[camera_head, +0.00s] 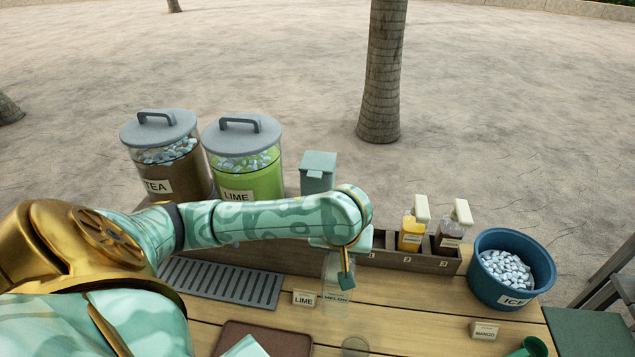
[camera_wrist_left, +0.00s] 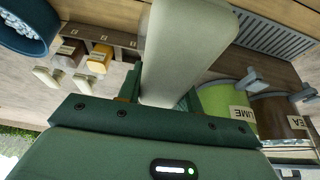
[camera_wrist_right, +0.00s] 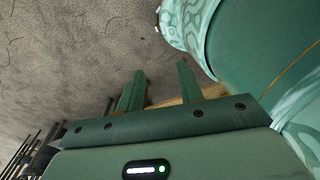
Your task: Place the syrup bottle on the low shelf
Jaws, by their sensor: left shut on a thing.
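My left gripper (camera_head: 345,277) is shut on the syrup bottle by its cream pump top, which fills the upper middle of the left wrist view (camera_wrist_left: 190,50). In the head view the pale, clear bottle (camera_head: 331,270) hangs below my left wrist, partly hidden by the gripper. A MELON label shows at its lower part; I cannot tell if it is on the bottle or a card behind. The low wooden shelf (camera_head: 425,263) has numbered compartments and stands just behind and right of the bottle. My right gripper (camera_wrist_right: 160,90) is open and empty in the right wrist view.
The shelf holds a yellow bottle (camera_head: 410,236) and a brown bottle (camera_head: 448,238), with empty compartments to their left. A blue ice tub (camera_head: 484,279) stands right. LIME (camera_head: 304,299) and MANGO (camera_head: 484,331) cards stand on the counter. Lidded TEA (camera_head: 181,180) and LIME (camera_head: 258,180) jars stand behind.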

